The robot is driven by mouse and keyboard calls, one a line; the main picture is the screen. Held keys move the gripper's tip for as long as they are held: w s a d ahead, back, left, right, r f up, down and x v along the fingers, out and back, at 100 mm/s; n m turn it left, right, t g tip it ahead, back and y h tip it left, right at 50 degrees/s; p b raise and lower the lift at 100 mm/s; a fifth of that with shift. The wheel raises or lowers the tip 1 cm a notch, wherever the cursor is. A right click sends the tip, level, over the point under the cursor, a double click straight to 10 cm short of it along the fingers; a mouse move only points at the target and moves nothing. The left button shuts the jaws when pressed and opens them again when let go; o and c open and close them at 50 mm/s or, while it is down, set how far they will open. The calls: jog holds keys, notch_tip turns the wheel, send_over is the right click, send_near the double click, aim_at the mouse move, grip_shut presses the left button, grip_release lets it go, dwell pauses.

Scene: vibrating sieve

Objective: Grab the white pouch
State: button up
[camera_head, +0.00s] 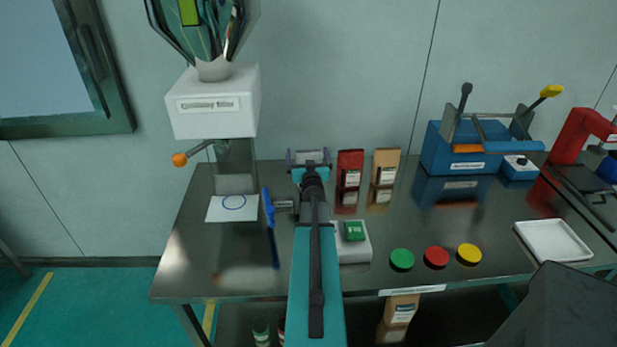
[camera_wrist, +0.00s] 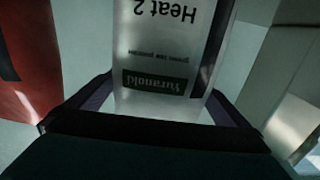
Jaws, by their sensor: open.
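The white pouch (camera_wrist: 170,45) fills the middle of the wrist view, with upside-down print reading "Heat 2" and a dark label band. My gripper (camera_wrist: 163,88) is open, with one dark finger on each side of the pouch's lower part in that picture. I cannot tell whether either finger touches it. In the head view my gripper (camera_head: 309,155) is at the back of the metal table, left of the red pouch. There the white pouch is largely hidden by my gripper and arm.
A red pouch (camera_head: 350,168) stands close to the right of my gripper, with a tan pouch (camera_head: 386,166) beyond it. The white dispenser (camera_head: 214,102) stands to the left. A scale (camera_head: 356,250) and coloured lids (camera_head: 436,257) lie nearer the front.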

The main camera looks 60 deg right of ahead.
jog(key=shift+c, duration=0.3)
jog(key=c, duration=1.4)
jog(key=shift+r, duration=0.1)
notch_tip(320, 180, up, 10)
jog(key=shift+p, duration=0.4)
